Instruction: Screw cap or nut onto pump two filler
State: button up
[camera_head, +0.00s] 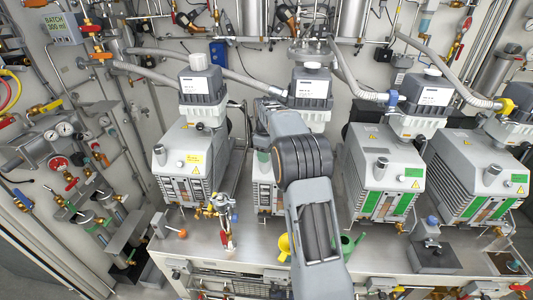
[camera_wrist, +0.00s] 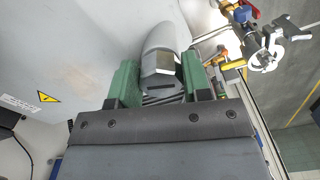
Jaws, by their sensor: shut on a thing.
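The second pump from the left (camera_head: 265,190) is partly hidden behind my arm in the head view. Its filler opening cannot be made out there. In the wrist view, my gripper (camera_wrist: 163,82) has its two green jaws shut on a grey metal cap or nut (camera_wrist: 158,66) with flat faces. A rounded grey part (camera_wrist: 166,38) shows just beyond the cap, against the pale pump housing (camera_wrist: 80,50). Whether the cap touches or sits on the filler cannot be told.
Similar pumps stand at left (camera_head: 190,160) and right (camera_head: 385,170), close to my arm. Grey hoses (camera_head: 350,75) run above them. A valve fitting (camera_head: 222,215), yellow funnel (camera_head: 284,246) and green can (camera_head: 350,245) are at the bench front. Some bare bench (camera_head: 195,240) shows.

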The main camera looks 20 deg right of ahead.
jog(key=m+p, duration=0.1)
jog(key=m, duration=0.1)
jog(key=shift+r+m, duration=0.1)
jog(key=shift+m, duration=0.2)
jog(key=m+p, duration=0.1)
jog(key=m, duration=0.3)
jog(key=shift+m, duration=0.4)
jog(key=m+p, duration=0.1)
jog(key=m, duration=0.3)
jog(key=shift+r, duration=0.1)
jog(key=m, duration=0.2)
jog(key=shift+m, duration=0.3)
jog(key=m, duration=0.6)
jog(key=shift+w+m, duration=0.1)
jog(key=shift+m, duration=0.3)
jog(key=m, duration=0.6)
jog(key=shift+f+m, duration=0.2)
jog(key=shift+m, duration=0.2)
